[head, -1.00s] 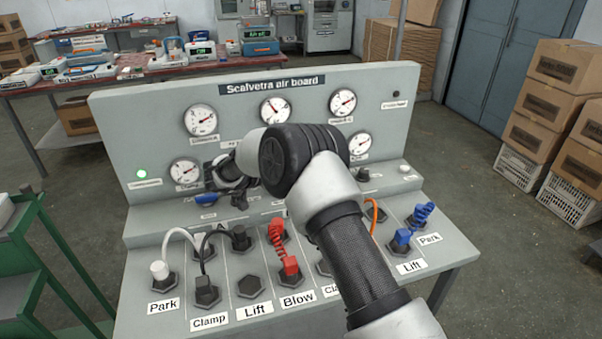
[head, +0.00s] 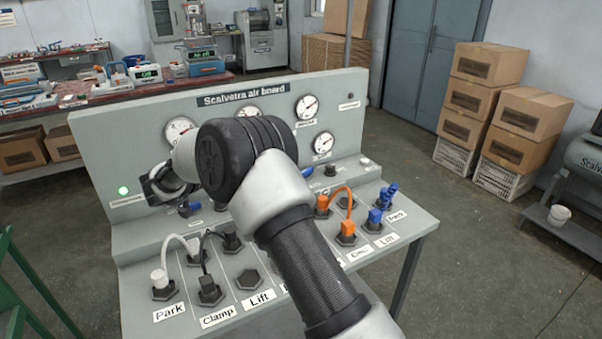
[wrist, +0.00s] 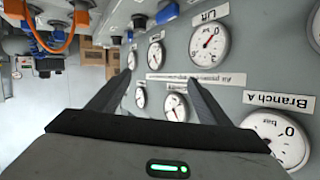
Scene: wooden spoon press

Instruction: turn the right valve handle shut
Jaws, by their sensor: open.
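A small blue handle (head: 308,171) shows on the board's ledge, just right of my forearm in the head view; most of it is hidden, and I take it for the right valve handle. A blue piece (wrist: 168,13) also shows at the top of the wrist view, cut by the edge. Another blue handle (head: 189,208) sits on the ledge at the left. My gripper (head: 160,186) is before the panel's left part, partly hidden by my arm. In the wrist view its fingers (wrist: 160,78) are apart with nothing between them, facing the gauges.
The air board (head: 90,150) carries several gauges. Its lower deck holds hose plugs: a white hose (head: 177,240), an orange hose (head: 348,197) and blue plugs (head: 375,217).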

